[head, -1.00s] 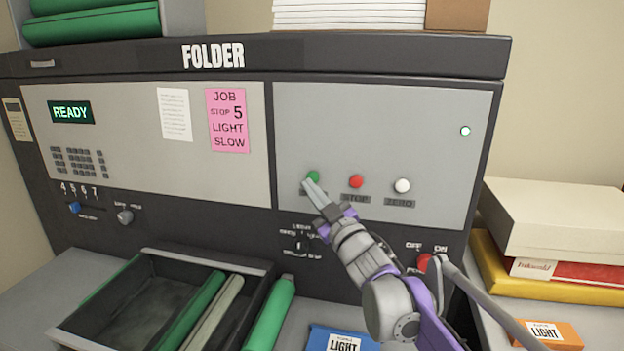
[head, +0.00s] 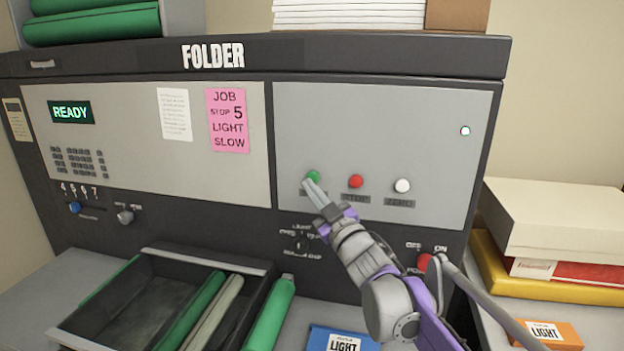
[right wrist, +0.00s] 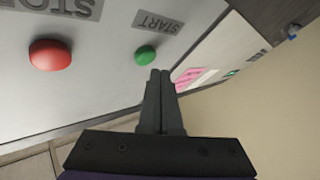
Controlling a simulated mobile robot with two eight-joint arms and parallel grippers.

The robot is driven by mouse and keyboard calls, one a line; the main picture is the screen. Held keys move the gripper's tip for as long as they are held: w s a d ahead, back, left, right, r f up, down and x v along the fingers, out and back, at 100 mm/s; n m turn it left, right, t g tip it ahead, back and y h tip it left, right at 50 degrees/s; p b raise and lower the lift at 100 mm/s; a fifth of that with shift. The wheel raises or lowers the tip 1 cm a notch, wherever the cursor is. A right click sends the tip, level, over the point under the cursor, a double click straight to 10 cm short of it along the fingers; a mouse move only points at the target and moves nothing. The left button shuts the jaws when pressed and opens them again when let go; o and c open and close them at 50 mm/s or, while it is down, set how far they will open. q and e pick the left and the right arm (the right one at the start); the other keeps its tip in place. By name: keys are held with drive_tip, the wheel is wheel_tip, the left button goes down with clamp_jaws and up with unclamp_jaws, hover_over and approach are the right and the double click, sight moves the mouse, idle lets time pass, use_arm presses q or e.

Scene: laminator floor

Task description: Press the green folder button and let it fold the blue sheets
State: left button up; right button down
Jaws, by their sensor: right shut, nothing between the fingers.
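The green button (head: 313,176) is on the folder's grey right panel (head: 380,115), left of a red button (head: 356,181) and a white one (head: 402,186). In the right wrist view the green button (right wrist: 145,54) sits by a START label (right wrist: 157,24). My right gripper (head: 308,183) is shut and empty, its tips just in front of and below the green button. In the wrist view the gripper tips (right wrist: 160,73) look close beside the button; I cannot tell whether they touch. The display (head: 71,112) reads READY. No blue sheets can be made out. My left gripper is not in view.
A pink note (head: 228,121) reads JOB, STOP 5, LIGHT, SLOW. A black tray (head: 85,322) with rolls juts out below. A blue LIGHT packet (head: 342,337) lies in front. A red power knob (head: 425,262) is near my right arm. Boxes (head: 555,220) stand at right.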

drive_tip(key=shift+w, duration=0.1)
drive_tip(key=shift+w+d, duration=0.1)
drive_tip(key=shift+w, duration=0.25)
